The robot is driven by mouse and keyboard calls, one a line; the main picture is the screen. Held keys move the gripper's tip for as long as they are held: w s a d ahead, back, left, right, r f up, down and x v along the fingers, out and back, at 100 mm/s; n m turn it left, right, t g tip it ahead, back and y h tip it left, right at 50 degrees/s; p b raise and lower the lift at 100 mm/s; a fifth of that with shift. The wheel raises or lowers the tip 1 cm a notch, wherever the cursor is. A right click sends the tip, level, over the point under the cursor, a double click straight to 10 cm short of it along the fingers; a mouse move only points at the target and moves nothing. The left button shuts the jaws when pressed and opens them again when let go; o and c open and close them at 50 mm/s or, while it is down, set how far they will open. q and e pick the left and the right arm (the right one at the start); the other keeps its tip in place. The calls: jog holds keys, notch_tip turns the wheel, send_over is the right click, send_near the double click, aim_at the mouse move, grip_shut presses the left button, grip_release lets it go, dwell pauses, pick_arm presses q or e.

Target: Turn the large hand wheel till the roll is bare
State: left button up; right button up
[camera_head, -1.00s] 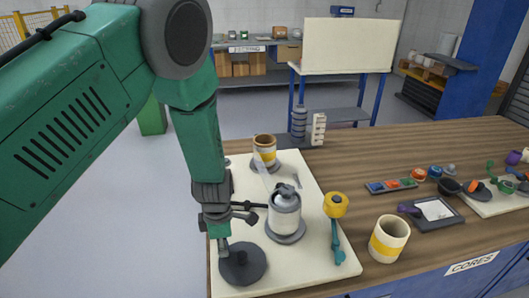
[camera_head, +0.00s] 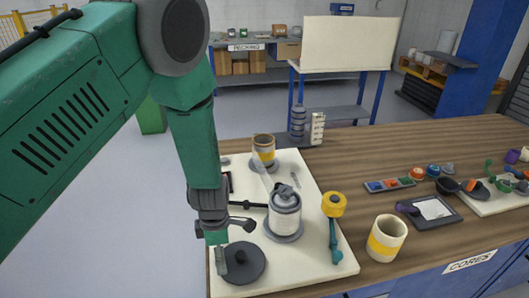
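A large dark hand wheel (camera_head: 240,262) with a small centre knob lies at the front left of the pale board (camera_head: 312,270). A grey-white roll (camera_head: 285,212) stands upright on a round grey base near the board's middle. A cream roll with a yellow band (camera_head: 263,152) stands behind it, and a clear strip shows between the two. My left gripper (camera_head: 219,250) points down at the wheel's left edge, its fingertip overlapping the rim in view. I cannot tell whether it touches or grips. My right gripper is not in view.
A yellow-headed tool with a teal handle (camera_head: 334,225) lies on the board's right. A cream cup-like core with a yellow band (camera_head: 386,239) stands right of it on the table. Trays and small parts lie farther right. A dark bar (camera_head: 254,205) lies left of the grey-white roll.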

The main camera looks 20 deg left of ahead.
pick_arm(q)
jog(key=shift+a, duration=0.15)
jog(key=shift+r+p, duration=0.5)
notch_tip(320, 180, up, 6)
jog(key=p, duration=0.5)
jog(key=shift+r+p, duration=0.1)
jog(key=shift+p, duration=0.2)
jog(key=s+a+f+m, duration=0.1)
jog(key=s+f+m, duration=0.2)
jog(key=s+m, duration=0.95)
jog(key=s+a+f+m, duration=0.1)
jog(key=s+f+m, duration=0.2)
jog(key=s+m, duration=0.9)
notch_tip(320, 180, down, 18)
jog(key=w+d+b, duration=0.1)
jog(key=b, duration=1.7)
jog(key=shift+w+f+t+b, duration=0.15)
jog(key=shift+w+t+b, duration=0.15)
jog(key=shift+w, duration=0.05)
